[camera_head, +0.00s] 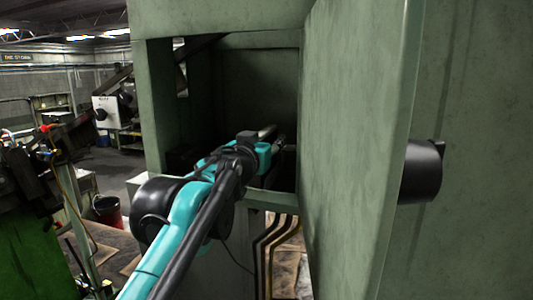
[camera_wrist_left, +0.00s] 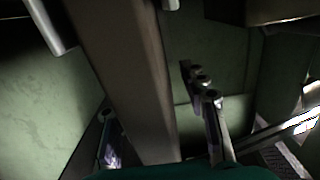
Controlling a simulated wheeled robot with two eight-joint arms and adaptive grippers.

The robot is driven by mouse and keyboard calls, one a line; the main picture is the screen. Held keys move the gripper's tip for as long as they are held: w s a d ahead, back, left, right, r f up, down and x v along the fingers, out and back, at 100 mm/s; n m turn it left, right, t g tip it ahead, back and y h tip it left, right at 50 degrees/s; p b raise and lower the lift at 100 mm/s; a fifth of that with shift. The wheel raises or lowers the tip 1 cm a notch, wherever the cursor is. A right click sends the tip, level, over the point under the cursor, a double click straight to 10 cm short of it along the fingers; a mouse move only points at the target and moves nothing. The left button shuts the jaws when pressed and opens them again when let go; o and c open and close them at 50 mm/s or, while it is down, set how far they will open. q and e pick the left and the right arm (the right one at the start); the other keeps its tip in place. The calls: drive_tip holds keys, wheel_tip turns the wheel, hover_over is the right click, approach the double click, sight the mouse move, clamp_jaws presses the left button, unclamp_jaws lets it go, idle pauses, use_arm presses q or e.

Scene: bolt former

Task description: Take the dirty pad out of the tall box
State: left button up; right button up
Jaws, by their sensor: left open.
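The tall box (camera_head: 158,110) is a green metal cabinet in the head view, with a dark opening in its front. My left arm reaches into this opening, and my left gripper (camera_head: 272,140) is inside it. In the left wrist view my left gripper (camera_wrist_left: 160,108) is open, its fingers spread apart. A long grey-brown slab (camera_wrist_left: 118,62) runs between the fingers, and they are not closed on it. It may be the dirty pad seen edge-on; I cannot tell for sure. No pad can be made out in the head view. My right gripper is not in view.
A large green door panel (camera_head: 355,130) stands close on the right of the opening, with a black cylinder (camera_head: 422,171) beyond it. Pipes (camera_head: 272,250) run below the opening's sill. A red bin (camera_head: 107,211) stands on the floor at left.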

use_arm(q)
drive_tip(key=shift+s+r, duration=0.1)
drive_tip(key=shift+s, duration=0.2)
drive_tip(key=shift+s+a+r, duration=0.1)
drive_tip(key=shift+s+a, duration=0.05)
drive_tip(key=shift+s, duration=0.15)
drive_tip(key=shift+c, duration=1.2)
drive_tip(key=c, duration=0.5)
drive_tip(key=shift+w, duration=0.1)
clamp_jaws()
